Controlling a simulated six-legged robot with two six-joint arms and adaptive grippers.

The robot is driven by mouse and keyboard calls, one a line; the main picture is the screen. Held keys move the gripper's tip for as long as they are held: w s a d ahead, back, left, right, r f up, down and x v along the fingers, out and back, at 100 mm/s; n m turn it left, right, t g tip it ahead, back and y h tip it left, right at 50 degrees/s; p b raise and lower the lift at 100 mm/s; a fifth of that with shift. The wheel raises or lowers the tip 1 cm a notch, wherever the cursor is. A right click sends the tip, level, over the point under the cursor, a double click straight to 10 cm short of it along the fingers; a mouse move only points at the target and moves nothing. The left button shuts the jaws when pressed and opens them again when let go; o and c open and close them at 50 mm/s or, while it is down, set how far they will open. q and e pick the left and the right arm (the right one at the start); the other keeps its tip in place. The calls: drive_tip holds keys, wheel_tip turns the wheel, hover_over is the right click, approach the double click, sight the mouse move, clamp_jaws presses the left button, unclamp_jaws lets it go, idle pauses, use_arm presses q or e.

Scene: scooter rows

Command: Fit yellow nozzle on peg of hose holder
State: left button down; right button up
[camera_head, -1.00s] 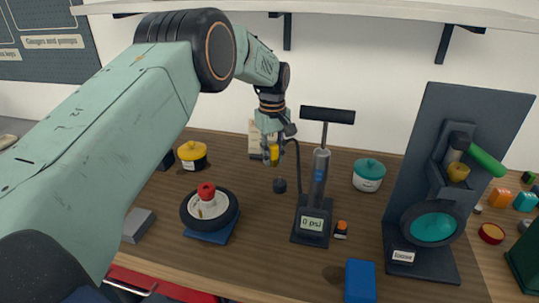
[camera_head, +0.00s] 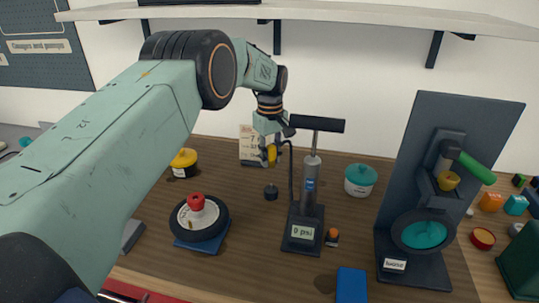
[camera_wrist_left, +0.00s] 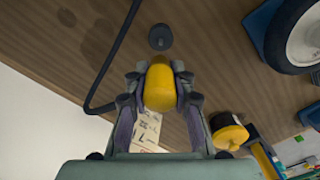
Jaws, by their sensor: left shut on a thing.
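The yellow nozzle (camera_head: 271,154) is held between the fingers of my left gripper (camera_head: 269,158), raised above the bench near the pump. In the left wrist view the nozzle (camera_wrist_left: 160,86) sits between the two fingers of the gripper (camera_wrist_left: 160,95). The hose holder (camera_head: 271,192) is a small dark round piece on the bench, below the nozzle in the head view. It also shows in the left wrist view (camera_wrist_left: 160,37), just beyond the nozzle's end, and the two are apart. The black hose (camera_wrist_left: 104,70) curves beside the gripper. My right gripper is not in view.
The floor pump (camera_head: 309,195) stands right of the holder. A wheel (camera_head: 213,229) lies on a blue block at the front left. A yellow pot (camera_head: 184,163), a teal pot (camera_head: 360,181) and a calendar (camera_head: 251,148) stand around. A dark stand (camera_head: 408,160) rises at right.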

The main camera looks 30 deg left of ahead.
use_arm(q)
drive_tip(key=shift+s+f+b, duration=0.2)
drive_tip(key=shift+f+b, duration=0.1)
drive_tip(key=shift+b, duration=0.05)
drive_tip(key=shift+s+d+f+b, duration=0.1)
drive_tip(key=shift+d+f+b, duration=0.05)
drive_tip(key=shift+f+b, duration=0.45)
drive_tip(key=shift+f, duration=0.05)
drive_tip(key=f+b, duration=0.2)
drive_tip(key=f, duration=0.1)
drive_tip(key=shift+w+f, duration=0.1)
drive_tip(key=shift+w, duration=0.2)
drive_tip(key=shift+s+f, duration=0.1)
drive_tip(key=shift+s, duration=0.1)
